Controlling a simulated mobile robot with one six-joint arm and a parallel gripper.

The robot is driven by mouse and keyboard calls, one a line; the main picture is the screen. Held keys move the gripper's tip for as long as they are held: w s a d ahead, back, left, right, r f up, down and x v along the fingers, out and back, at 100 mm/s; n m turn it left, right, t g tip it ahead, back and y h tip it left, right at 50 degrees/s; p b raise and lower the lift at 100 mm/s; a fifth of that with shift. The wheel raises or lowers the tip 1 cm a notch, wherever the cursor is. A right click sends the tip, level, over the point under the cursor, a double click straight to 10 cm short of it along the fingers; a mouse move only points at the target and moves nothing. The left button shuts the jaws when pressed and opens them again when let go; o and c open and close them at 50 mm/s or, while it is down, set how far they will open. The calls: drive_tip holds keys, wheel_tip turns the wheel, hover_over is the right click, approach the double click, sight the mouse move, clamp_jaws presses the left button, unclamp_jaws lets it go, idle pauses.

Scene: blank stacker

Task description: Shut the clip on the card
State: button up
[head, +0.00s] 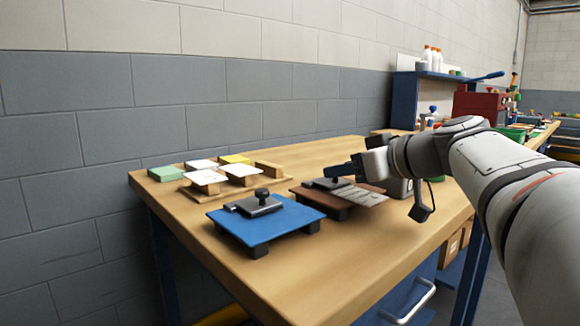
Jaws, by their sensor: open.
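A blue board (285,222) on dark feet stands near the table's left front, with a dark clip-like plate and round knob (258,203) on top. A brown board (310,196) to its right carries another dark plate (331,184) and a grey slatted piece (362,197). I cannot tell which part is the card or whether either clip is shut. My gripper (345,169) is open and points left, just above the back of the brown board. Its fingertips are small here, and I cannot tell whether they touch the plate.
A blue shelf (436,75) with bottles and a red box (478,104) are farther back. The front of the wooden table (300,270) is clear. A grey block wall runs behind.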

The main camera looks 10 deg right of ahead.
drive_tip(key=p+v, duration=0.1)
drive_tip(key=v, duration=0.6)
drive_tip(key=shift+p, duration=0.4)
drive_tip(key=shift+r, duration=0.1)
drive_tip(key=shift+a+r+p, duration=0.15)
drive_tip(key=shift+r+p, duration=0.05)
drive_tip(key=shift+p, duration=0.3)
drive_tip(key=s+a+r+m+g+h+p, duration=0.5)
drive_tip(key=s+a+r+g+p, duration=0.25)
drive_tip(key=p, duration=2.35)
drive_tip(key=s+d+f+m+g+h+p, duration=0.1)
drive_tip(key=s+f+h+p, duration=0.2)
drive_tip(key=s+p, duration=0.3)
drive_tip(key=shift+s+d+m+g, duration=0.25)
drive_tip(key=shift+s+m+g, duration=0.1)
drive_tip(key=shift+m, duration=0.05)
